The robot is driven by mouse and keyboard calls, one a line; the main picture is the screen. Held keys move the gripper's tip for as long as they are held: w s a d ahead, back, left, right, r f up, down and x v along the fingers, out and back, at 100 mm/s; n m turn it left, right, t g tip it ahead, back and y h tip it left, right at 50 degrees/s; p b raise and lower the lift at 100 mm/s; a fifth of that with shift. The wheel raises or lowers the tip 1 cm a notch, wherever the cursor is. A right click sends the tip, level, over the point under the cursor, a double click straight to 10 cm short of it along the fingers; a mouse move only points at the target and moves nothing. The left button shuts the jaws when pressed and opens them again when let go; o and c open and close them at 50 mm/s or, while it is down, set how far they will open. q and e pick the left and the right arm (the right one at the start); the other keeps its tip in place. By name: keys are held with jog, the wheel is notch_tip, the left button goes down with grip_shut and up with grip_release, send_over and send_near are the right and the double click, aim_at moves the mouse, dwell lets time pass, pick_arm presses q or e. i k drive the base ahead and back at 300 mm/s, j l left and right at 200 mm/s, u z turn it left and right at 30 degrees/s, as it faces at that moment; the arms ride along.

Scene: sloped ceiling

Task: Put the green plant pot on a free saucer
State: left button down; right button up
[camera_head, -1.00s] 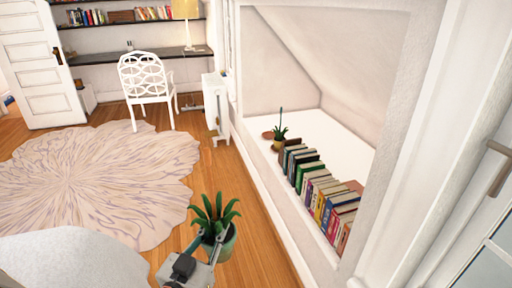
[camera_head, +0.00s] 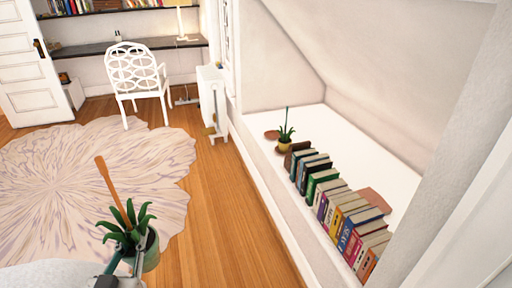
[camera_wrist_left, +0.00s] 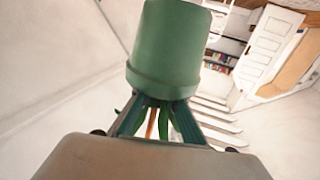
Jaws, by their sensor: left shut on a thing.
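The green plant pot (camera_head: 151,252) holds a leafy plant, with a brown stick (camera_head: 113,190) rising among the leaves. My left gripper (camera_head: 136,256) is shut on the pot and holds it up at the lower left of the head view. In the left wrist view the green pot (camera_wrist_left: 168,45) shows with its base toward the top of the picture, between my fingers. A terracotta saucer (camera_head: 272,134) lies empty on the white ledge. Another terracotta piece (camera_head: 374,200), perhaps a saucer, lies behind the books, partly hidden. My right gripper is not in view.
A small yellow pot (camera_head: 284,146) with a plant stands on the ledge (camera_head: 340,140) near the empty saucer. A row of books (camera_head: 335,205) lines the ledge's front edge. The sloped ceiling (camera_head: 400,80) hangs low over the ledge. Wooden floor lies in front.

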aim_at(273, 136)
jog(key=i+j+u, duration=0.15)
jog(key=i, duration=0.75)
jog(key=i+j+z, duration=0.15)
jog(key=i+z, duration=0.25)
jog(key=i+j+z, duration=0.35)
jog(key=i, duration=0.25)
jog(key=i+j+z, duration=0.4)
jog(key=i+j, duration=0.2)
jog(key=j, duration=0.15)
jog(key=i+j+z, duration=0.15)
jog(key=j, duration=0.2)
jog(key=i+j, duration=0.25)
jog(key=i+j+z, duration=0.15)
jog(key=j, duration=0.3)
